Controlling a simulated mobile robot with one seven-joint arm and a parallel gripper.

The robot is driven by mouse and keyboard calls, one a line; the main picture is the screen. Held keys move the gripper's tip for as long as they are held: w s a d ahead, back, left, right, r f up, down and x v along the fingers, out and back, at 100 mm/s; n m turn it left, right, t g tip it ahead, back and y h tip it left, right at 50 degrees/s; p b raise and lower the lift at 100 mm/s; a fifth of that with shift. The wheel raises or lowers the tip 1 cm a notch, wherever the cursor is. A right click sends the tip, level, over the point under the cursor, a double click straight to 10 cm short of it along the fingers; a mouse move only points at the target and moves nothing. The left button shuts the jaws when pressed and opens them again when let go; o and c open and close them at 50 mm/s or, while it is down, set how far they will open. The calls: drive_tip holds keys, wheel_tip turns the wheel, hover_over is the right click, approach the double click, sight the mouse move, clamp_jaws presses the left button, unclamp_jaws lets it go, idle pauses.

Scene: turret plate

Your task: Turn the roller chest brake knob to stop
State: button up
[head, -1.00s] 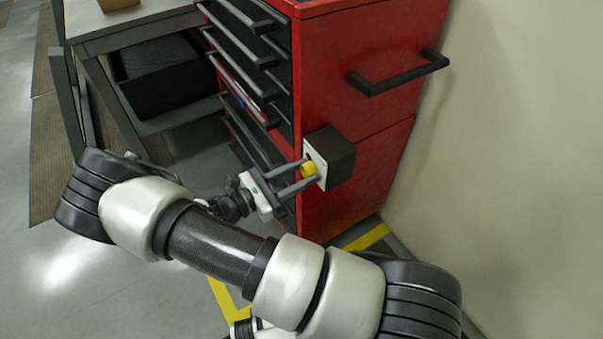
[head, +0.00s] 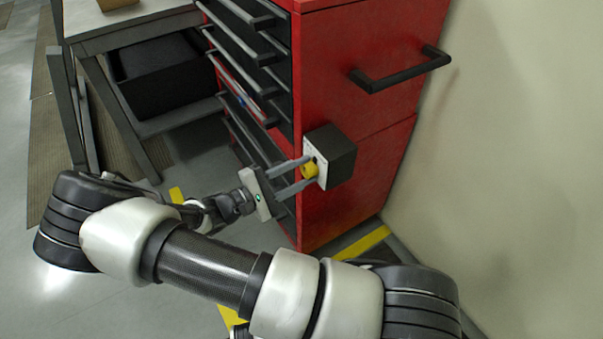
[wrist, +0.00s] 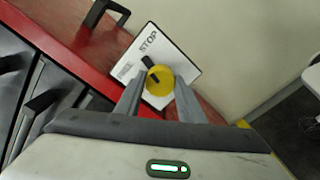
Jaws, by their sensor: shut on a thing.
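The brake knob (head: 309,171) is yellow with a black pointer and sits on the white face of a black box on the side of the red roller chest (head: 350,60). In the wrist view the knob (wrist: 159,83) is between the two fingers of my gripper (wrist: 160,79), which is shut on it. The white label plate (wrist: 185,65) reads STOP at the top and FREE at the left. The black pointer (wrist: 148,62) points up and left, between the two words and closer to STOP.
A black bar handle (head: 400,74) sticks out of the chest above the box. Drawers with black pulls (head: 245,85) face left. A pale wall (head: 520,150) stands close on the right.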

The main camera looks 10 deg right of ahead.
drive_tip(key=m+b, duration=0.1)
drive_tip(key=m, duration=0.5)
drive_tip(key=shift+m, duration=0.3)
idle(0.5)
drive_tip(key=o, duration=1)
drive_tip(key=shift+o, duration=0.2)
drive_tip(key=v, duration=1.7)
drive_tip(key=shift+a, duration=0.25)
